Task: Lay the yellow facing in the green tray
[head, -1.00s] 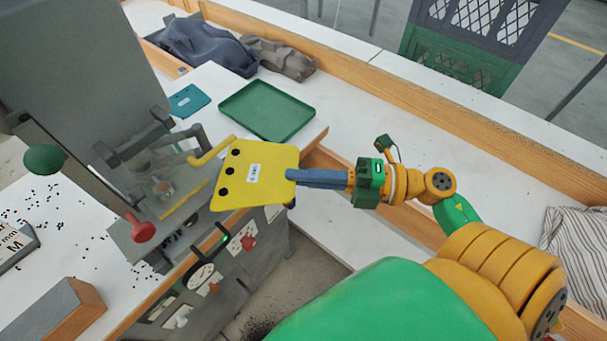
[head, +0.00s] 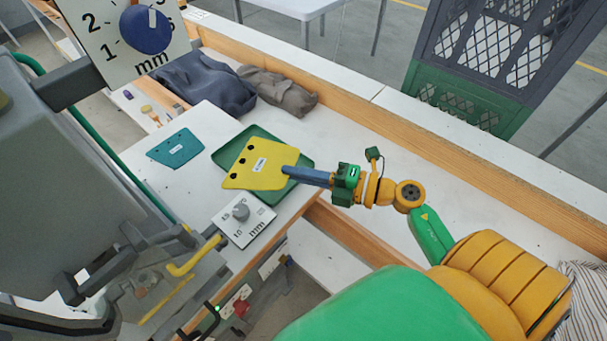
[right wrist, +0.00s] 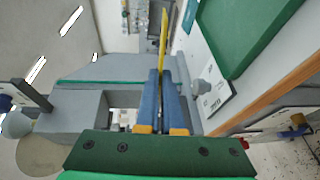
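The yellow facing (head: 256,166), a flat plate with a row of dark holes and a white label, is held by one edge in my right gripper (head: 290,173). The blue fingers are shut on it. In the head view it overlaps the green tray (head: 305,157) and hides much of its floor; it appears held above it. In the right wrist view the facing (right wrist: 163,42) shows edge-on between the fingers (right wrist: 160,80), and the tray (right wrist: 235,30) is at the upper right, to one side of it. My left gripper is not in view.
A teal facing (head: 175,148) lies on the white table left of the tray. A knob plate marked mm (head: 242,218) is in front of the tray. The grey press (head: 60,190) stands at the left. Dark cloths (head: 205,82) lie behind, near a wooden rail (head: 340,110).

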